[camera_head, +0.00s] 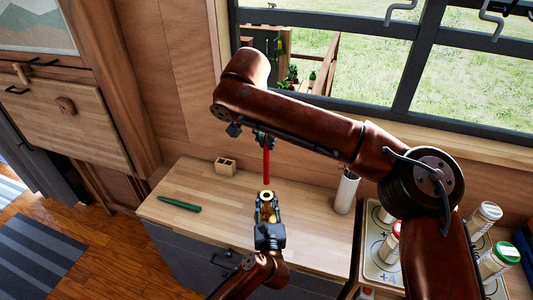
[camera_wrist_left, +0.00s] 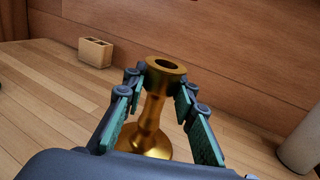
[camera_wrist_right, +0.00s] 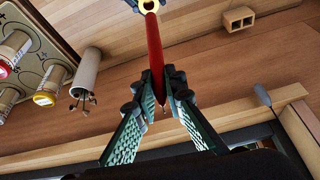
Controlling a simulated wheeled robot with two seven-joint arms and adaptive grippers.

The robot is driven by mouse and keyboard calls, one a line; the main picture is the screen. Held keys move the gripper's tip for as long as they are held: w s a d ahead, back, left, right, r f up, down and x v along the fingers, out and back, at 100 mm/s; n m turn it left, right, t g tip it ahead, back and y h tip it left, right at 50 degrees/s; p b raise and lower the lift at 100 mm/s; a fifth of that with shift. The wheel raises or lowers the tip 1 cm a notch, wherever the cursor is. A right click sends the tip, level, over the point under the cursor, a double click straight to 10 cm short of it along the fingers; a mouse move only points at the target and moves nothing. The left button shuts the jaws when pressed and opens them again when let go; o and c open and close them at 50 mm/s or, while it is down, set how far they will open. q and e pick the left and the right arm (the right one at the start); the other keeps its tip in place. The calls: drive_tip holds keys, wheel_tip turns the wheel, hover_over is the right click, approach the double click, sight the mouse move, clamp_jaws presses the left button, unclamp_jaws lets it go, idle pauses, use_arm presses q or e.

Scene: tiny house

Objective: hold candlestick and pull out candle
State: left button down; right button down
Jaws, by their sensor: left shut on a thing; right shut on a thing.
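The brass candlestick (camera_head: 267,195) stands upright on the wooden counter. My left gripper (camera_head: 268,211) is shut around its stem from the near side. In the left wrist view the candlestick (camera_wrist_left: 151,116) has an empty, open socket on top, between the fingers of my left gripper (camera_wrist_left: 160,80). The red candle (camera_head: 266,164) hangs upright above the socket, with a small gap below its lower end. My right gripper (camera_head: 265,141) is shut on the candle's upper part. In the right wrist view the candle (camera_wrist_right: 154,50) runs between the fingers of my right gripper (camera_wrist_right: 161,84).
A green pen-like item (camera_head: 180,204) and a small wooden block with holes (camera_head: 225,166) lie on the counter (camera_head: 215,225). A white cylinder (camera_head: 346,192) stands to the right, near a tray (camera_head: 376,268) with several jars. A window (camera_head: 320,60) is behind.

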use_arm(q)
drive_tip(key=c, duration=1.5)
unclamp_jaws()
use_arm(e)
drive_tip(key=shift+r, duration=0.55)
use_arm(q)
drive_tip(key=shift+s, duration=0.15)
